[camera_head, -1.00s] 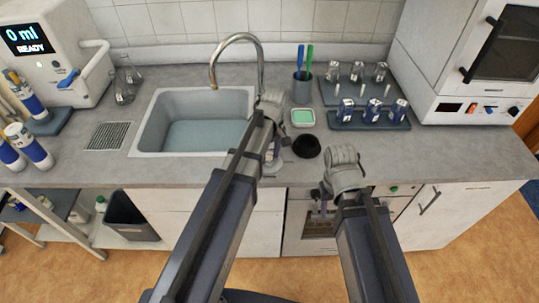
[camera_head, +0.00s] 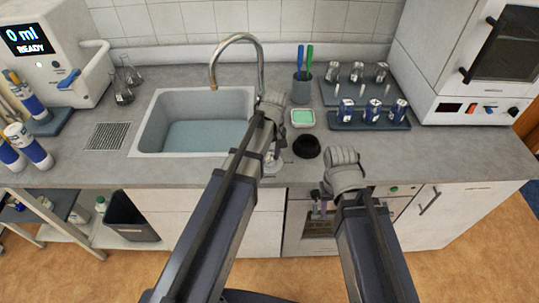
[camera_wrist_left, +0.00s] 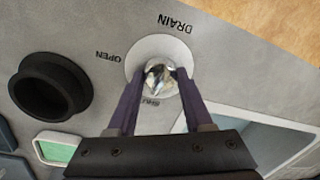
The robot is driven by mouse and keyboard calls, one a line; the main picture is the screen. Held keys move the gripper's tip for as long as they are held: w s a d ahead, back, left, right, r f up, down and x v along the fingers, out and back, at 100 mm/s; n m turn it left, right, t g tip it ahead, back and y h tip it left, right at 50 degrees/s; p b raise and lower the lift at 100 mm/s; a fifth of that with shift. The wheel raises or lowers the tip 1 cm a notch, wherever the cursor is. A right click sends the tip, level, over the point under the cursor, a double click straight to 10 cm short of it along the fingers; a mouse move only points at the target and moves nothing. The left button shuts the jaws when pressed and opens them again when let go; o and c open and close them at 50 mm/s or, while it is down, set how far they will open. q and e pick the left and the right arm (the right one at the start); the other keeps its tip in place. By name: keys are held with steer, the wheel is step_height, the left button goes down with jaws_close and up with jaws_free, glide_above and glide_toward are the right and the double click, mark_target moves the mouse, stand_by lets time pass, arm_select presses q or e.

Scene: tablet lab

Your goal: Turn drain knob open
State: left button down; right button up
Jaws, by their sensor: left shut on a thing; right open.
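The drain knob (camera_wrist_left: 160,80) is small and shiny metal, on a round white plate (camera_wrist_left: 142,52) set in the grey counter. DRAIN, OPEN and a partly covered SHUT label are printed around the plate. My left gripper (camera_wrist_left: 158,84) is shut on the knob, with a dark purple finger on each side. I cannot tell which label the knob points to. In the head view, my left gripper (camera_head: 273,158) is at the counter's front, right of the sink, and its wrist partly hides the knob. My right gripper (camera_head: 321,207) is open and empty in front of the counter edge.
The sink (camera_head: 150,125) holds water under a curved faucet (camera_head: 238,40). A black round ring (camera_head: 306,146) and a green-topped tray (camera_head: 302,118) stand right of the knob. A rack with bottles (camera_head: 370,122) is farther right.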

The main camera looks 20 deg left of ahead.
arm_select(q)
steer(key=m, duration=0.4)
steer(key=shift+s+m, duration=0.1)
steer(key=shift+m, duration=0.2)
steer(key=m, duration=0.3)
steer(key=shift+m+t, duration=0.3)
steer(key=m, duration=0.4)
steer(key=shift+s+m, duration=0.1)
steer(key=shift+m, duration=1.6)
steer(key=shift+t, duration=0.3)
steer(key=shift+c, duration=1.5)
jaws_free()
steer(key=shift+r, duration=0.1)
